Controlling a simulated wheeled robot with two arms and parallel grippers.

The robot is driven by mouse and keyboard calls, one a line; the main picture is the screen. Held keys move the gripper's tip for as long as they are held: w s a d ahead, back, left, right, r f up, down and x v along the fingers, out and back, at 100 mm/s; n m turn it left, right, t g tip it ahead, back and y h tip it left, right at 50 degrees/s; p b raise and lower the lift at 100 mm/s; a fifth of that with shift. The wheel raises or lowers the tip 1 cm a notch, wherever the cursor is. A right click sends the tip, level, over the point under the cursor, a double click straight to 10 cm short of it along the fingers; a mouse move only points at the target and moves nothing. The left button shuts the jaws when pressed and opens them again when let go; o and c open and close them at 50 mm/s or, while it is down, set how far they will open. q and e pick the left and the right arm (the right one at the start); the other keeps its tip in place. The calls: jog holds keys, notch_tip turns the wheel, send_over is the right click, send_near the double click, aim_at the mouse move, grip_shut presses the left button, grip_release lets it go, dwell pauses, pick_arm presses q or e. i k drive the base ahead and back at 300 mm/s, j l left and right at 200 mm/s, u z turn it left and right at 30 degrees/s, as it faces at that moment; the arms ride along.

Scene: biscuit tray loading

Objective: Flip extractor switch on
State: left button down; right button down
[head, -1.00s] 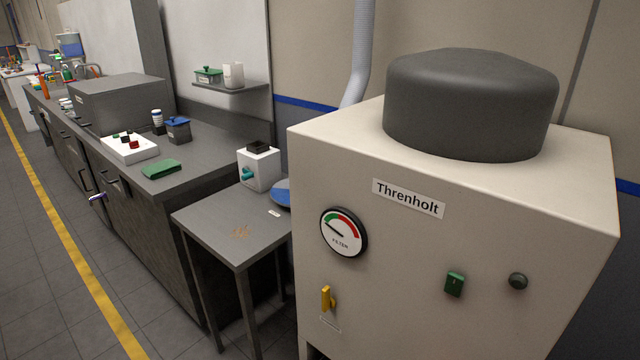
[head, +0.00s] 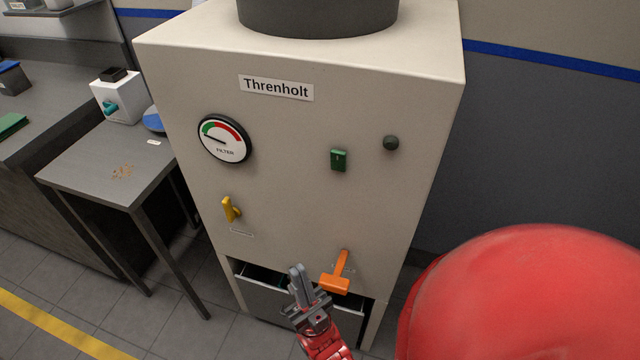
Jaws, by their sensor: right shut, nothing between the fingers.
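The extractor is a cream cabinet (head: 290,125) labelled Threnholt, in the middle of the head view. A green switch (head: 339,160) sits on its front, right of centre, with a dark round lamp (head: 391,143) to its right that looks unlit. A round filter gauge (head: 223,138) is at the left; its needle points to the left side. My right gripper (head: 296,275) is shut and empty, low in front of the cabinet, below and left of the switch and apart from it in the picture. My left gripper is not in view.
A yellow handle (head: 231,209) is on the cabinet's lower left. An orange lever (head: 336,279) sticks out low, just right of my gripper. A dark drawer (head: 262,298) is at the bottom. A grey side table (head: 110,168) stands to the left.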

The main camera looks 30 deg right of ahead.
aim_at(337, 157)
jog(key=i+z, duration=0.1)
jog(key=z, duration=1.05)
